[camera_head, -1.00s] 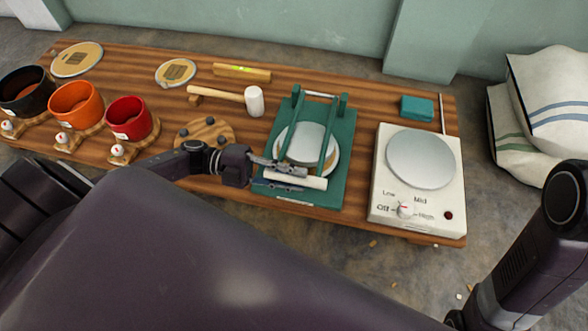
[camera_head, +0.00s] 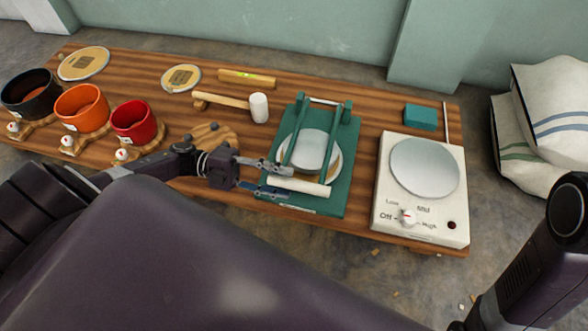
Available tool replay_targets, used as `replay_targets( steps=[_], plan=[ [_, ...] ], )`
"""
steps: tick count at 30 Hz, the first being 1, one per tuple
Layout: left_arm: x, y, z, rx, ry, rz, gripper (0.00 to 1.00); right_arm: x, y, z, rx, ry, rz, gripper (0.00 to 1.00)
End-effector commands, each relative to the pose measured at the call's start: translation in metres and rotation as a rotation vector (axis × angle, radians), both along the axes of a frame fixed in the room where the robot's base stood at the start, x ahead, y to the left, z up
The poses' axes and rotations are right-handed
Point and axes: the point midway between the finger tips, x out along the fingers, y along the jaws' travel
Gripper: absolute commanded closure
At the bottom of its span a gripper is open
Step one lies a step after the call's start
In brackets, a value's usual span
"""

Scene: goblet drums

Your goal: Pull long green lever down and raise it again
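The green press (camera_head: 341,190) stands on the bench. Its long green lever (camera_head: 336,150) is two bars hinged at the back. The lever lies low over the round plate (camera_head: 313,150), its white crossbar handle (camera_head: 300,187) near the base's front edge. My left gripper (camera_head: 289,184) reaches in from the left at the handle's left part. Its fingers are apart, one on the far side and one on the near side of the handle; I cannot tell whether either touches it. My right gripper is out of view; only part of my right arm shows at the right.
A white hot plate (camera_head: 383,207) stands right of the press, with a teal block (camera_head: 420,117) behind it. A mallet (camera_head: 259,108) lies behind left. Black, orange (camera_head: 82,108) and red (camera_head: 134,122) pots stand at the left. A round wooden board (camera_head: 212,140) lies behind my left wrist.

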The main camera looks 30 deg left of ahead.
Motion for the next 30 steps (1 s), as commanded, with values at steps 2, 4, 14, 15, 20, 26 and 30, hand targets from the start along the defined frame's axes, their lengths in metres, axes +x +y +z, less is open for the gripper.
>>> replay_targets(
  steps=[2, 4, 14, 15, 20, 26, 30],
  plan=[
    [-0.004, 0.019, -0.001, 0.004, 0.001, 0.002, 0.63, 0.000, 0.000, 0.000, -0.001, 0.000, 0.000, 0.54],
    [-0.008, 0.034, 0.000, 0.004, 0.001, 0.004, 0.63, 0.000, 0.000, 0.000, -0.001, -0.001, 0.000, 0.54],
    [-0.019, 0.073, 0.000, 0.001, -0.001, 0.001, 0.63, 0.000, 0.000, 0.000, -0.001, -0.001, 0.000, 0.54],
    [-0.019, 0.074, 0.000, 0.000, 0.000, 0.000, 0.63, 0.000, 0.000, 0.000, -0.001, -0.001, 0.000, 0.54],
    [-0.019, 0.075, 0.000, 0.000, -0.001, 0.000, 0.63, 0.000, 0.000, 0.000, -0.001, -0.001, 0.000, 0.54],
    [-0.019, 0.073, 0.002, 0.002, 0.007, -0.005, 0.74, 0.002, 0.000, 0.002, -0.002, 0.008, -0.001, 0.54],
    [-0.019, 0.062, 0.016, 0.027, 0.092, -0.045, 0.89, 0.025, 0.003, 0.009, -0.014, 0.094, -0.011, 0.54]
  ],
)
